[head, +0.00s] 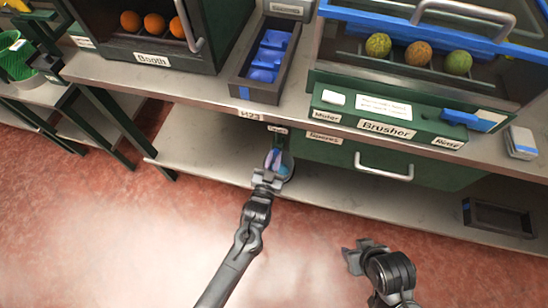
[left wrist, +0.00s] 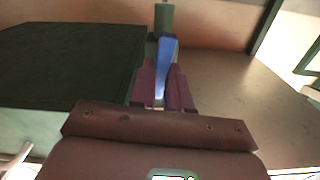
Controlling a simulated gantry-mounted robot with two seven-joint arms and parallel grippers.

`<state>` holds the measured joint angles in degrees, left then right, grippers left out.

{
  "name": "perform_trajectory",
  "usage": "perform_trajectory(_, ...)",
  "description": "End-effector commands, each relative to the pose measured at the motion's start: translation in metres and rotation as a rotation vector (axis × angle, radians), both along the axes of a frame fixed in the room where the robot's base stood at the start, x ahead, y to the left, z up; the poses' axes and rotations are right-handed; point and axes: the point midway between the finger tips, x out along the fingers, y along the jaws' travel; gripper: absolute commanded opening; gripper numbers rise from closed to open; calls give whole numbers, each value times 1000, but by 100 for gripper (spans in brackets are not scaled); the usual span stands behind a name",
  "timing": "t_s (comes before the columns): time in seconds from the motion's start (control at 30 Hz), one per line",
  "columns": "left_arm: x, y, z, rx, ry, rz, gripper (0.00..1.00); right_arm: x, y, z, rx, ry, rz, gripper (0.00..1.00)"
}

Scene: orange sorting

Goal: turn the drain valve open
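The drain valve shows below the bench's front edge in the head view, with a blue handle (head: 277,160) under a small label. My left gripper (head: 267,178) is at this handle from the front. In the left wrist view the blue handle (left wrist: 167,60) hangs below a green fitting (left wrist: 164,18) and runs down between the two fingers (left wrist: 162,90). The fingers are close together and appear shut on it, one on each side. My right gripper (head: 352,258) is low at the right, away from the bench and the valve. Its finger gap is not clear.
The bench above holds a booth (head: 152,59) with oranges, a dark tray (head: 262,92) of blue pieces and a green brusher panel (head: 390,120). A green drawer (head: 430,172) is right of the valve. The lower shelf (head: 200,150) is bare at left; a dark tray (head: 497,216) lies at right.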

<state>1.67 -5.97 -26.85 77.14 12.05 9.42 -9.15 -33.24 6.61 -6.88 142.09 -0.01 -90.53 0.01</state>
Motion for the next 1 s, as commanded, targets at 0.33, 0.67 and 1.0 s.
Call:
perform_trajectory(0.33,0,1,1,-103,31,1,0,0,-2,10,-8,1,6,43)
perform_trajectory(0.67,0,1,0,-126,34,-1,22,0,-2,9,-8,-1,6,43)
perform_trajectory(1.0,0,1,0,-124,34,0,43,0,-1,9,-2,0,1,43)
